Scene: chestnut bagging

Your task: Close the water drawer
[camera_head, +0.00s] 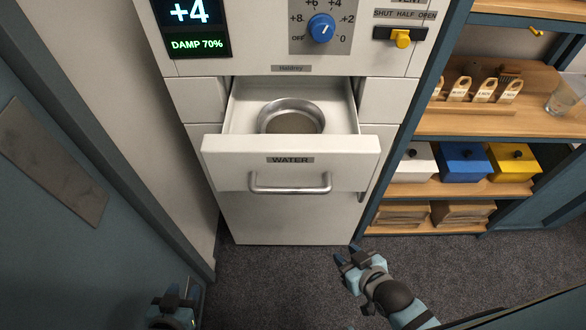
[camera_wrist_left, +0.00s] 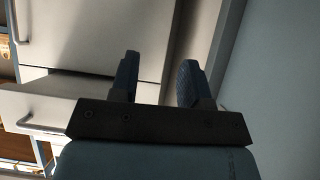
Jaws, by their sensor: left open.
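The water drawer (camera_head: 290,161) is pulled out of the white cabinet, with a "WATER" label and a bar handle on its front. A round metal pan (camera_head: 291,116) sits inside it. My left gripper (camera_head: 178,298) is low at the bottom left in the head view, apart from the drawer. In the left wrist view its two fingers (camera_wrist_left: 158,78) are spread with nothing between them. My right gripper (camera_head: 348,254) is low, in front of the cabinet and to the right of the drawer handle, not touching it. Its fingers are too small to judge.
A control panel with a blue dial (camera_head: 321,28) and yellow slider (camera_head: 401,38) is above the drawer. Wooden shelves (camera_head: 520,122) with coloured boxes and a glass stand at the right. A blue-grey panel (camera_head: 70,190) fills the left. The carpet (camera_head: 285,280) ahead is clear.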

